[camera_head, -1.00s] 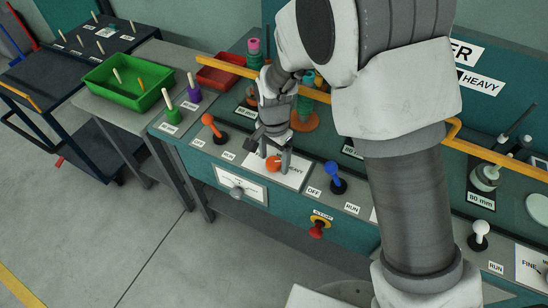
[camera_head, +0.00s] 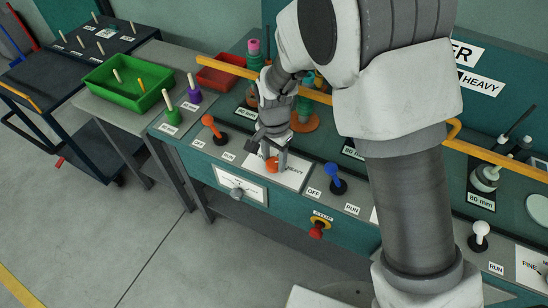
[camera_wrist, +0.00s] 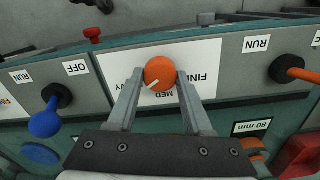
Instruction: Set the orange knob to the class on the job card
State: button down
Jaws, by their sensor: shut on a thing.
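The orange knob (camera_wrist: 160,73) sits on a white plate (camera_wrist: 205,60) on the bench's sloped front; it shows in the head view (camera_head: 271,165). The plate reads upside down in the wrist view: FINE at right, MED below the knob, HEAVY partly hidden at left. The knob's pale pointer slants to the lower left, between MED and HEAVY. My gripper (camera_wrist: 158,78) is shut on the knob, a finger on each side. A white card (camera_head: 254,190) on the bench front below may be the job card; its text is too small to read.
A blue lever (camera_head: 333,174) stands right of the knob and an orange lever (camera_head: 210,124) left of it. A red stop button (camera_head: 316,230) is on the front below. A green bin (camera_head: 125,82) stands on the left table.

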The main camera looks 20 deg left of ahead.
aim_at(274, 162)
jog(key=n, duration=1.1)
jog(key=shift+a, duration=0.1)
jog(key=shift+n, duration=0.3)
dwell(0.4)
jog(key=shift+c, duration=1.5)
grip_release()
notch_tip(274, 162, up, 18)
jog(key=p, duration=0.2)
jog(key=shift+f, duration=0.25)
